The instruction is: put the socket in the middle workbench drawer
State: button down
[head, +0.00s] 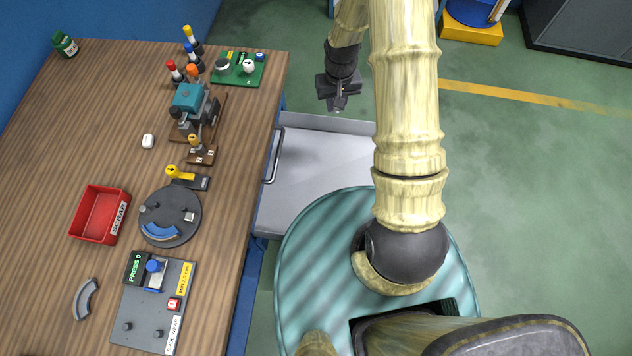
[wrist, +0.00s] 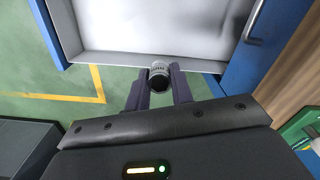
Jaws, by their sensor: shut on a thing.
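The socket (wrist: 159,73) is a small silver metal cylinder with a dark end. My gripper (wrist: 158,88) is shut on it, one dark finger on each side. In the head view my gripper (head: 338,106) hangs near the far edge of an open workbench drawer (head: 318,165). The drawer is pulled out, light grey inside, and its visible floor looks empty. In the wrist view the socket overlaps the near rim of the drawer (wrist: 130,57). I cannot tell its height above the rim, or which drawer level this is. My arm hides the drawer's right part.
The wooden workbench (head: 50,150) on the left holds a red scrap bin (head: 100,214), a teal vise-like device (head: 192,103), a round grey fixture (head: 170,216) and a press board (head: 152,305). The green floor there is mostly clear.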

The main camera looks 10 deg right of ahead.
jog(key=n+b, duration=0.2)
jog(key=b, duration=2)
send_over(332, 152)
notch_tip(332, 152, down, 16)
jog(key=shift+r, duration=0.15)
jog(key=shift+f+b, duration=0.8)
jog(key=shift+f, duration=2.35)
jog(key=shift+f+b, duration=0.45)
jog(key=shift+f, duration=1.4)
jog(key=shift+f, duration=0.15)
jog(key=c, duration=1.2)
grip_release()
jog(key=shift+c, duration=0.2)
